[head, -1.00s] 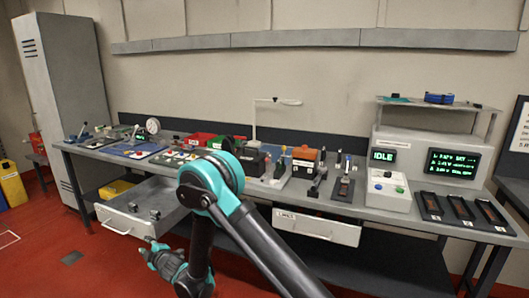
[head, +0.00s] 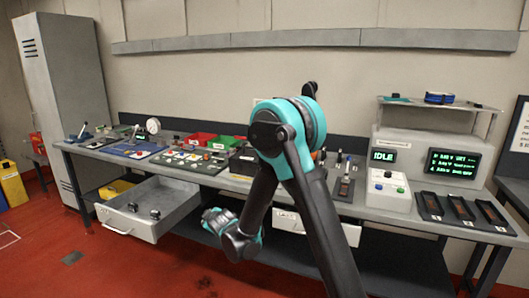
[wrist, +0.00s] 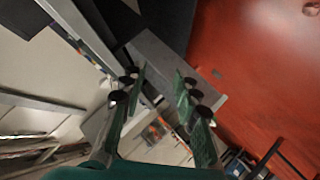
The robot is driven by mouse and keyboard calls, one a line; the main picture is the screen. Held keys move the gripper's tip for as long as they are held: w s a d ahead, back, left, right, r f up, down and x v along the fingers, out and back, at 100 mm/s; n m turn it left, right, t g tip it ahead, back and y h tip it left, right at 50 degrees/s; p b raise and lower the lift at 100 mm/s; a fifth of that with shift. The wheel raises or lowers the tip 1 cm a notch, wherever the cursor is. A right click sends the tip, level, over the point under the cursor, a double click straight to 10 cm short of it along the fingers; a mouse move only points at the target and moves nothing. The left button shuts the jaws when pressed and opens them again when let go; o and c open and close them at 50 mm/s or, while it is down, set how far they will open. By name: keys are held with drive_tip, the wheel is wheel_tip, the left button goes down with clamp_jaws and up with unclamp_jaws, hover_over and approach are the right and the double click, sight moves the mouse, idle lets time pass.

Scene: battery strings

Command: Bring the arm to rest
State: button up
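My arm stands in front of the bench in the head view, with its teal and black elbow raised and its forearm hanging down. My gripper (head: 208,215) is low, in front of the bench and just right of the open left drawer (head: 150,232). In the wrist view my gripper (wrist: 160,90) shows two green-padded fingers apart, with nothing held between them. My arm hides the middle of the bench and part of the right drawer (head: 345,234).
The grey bench (head: 100,155) carries a pressure gauge, red and green bins (head: 200,139), and a console with an IDLE display (head: 383,156). The left drawer is pulled out and holds small dark items. Open red floor (head: 150,275) lies in front.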

drive_tip(key=s+d+r+m+g+h, duration=0.1)
drive_tip(key=s+d+m+h, duration=0.15)
drive_tip(key=d, duration=0.65)
drive_tip(key=s+d+r+m+g+h, duration=0.1)
drive_tip(key=s+d+m, duration=0.2)
drive_tip(key=d, duration=0.7)
drive_tip(key=s+d+r+m+g+h, duration=0.1)
drive_tip(key=s+d+m, duration=0.15)
drive_tip(key=d, duration=0.65)
drive_tip(key=s+d+f+m+g, duration=0.2)
drive_tip(key=s+d, duration=0.4)
drive_tip(key=s, duration=0.5)
drive_tip(key=s+d+f+m+g+h, duration=0.1)
drive_tip(key=s+d+f+m, duration=0.1)
drive_tip(key=s+d+m, duration=0.2)
drive_tip(key=s+d, duration=0.3)
drive_tip(key=s, duration=0.3)
drive_tip(key=shift+s+d+f+g, duration=0.15)
drive_tip(key=shift+s+d+g, duration=0.1)
drive_tip(key=shift+s+g, duration=0.15)
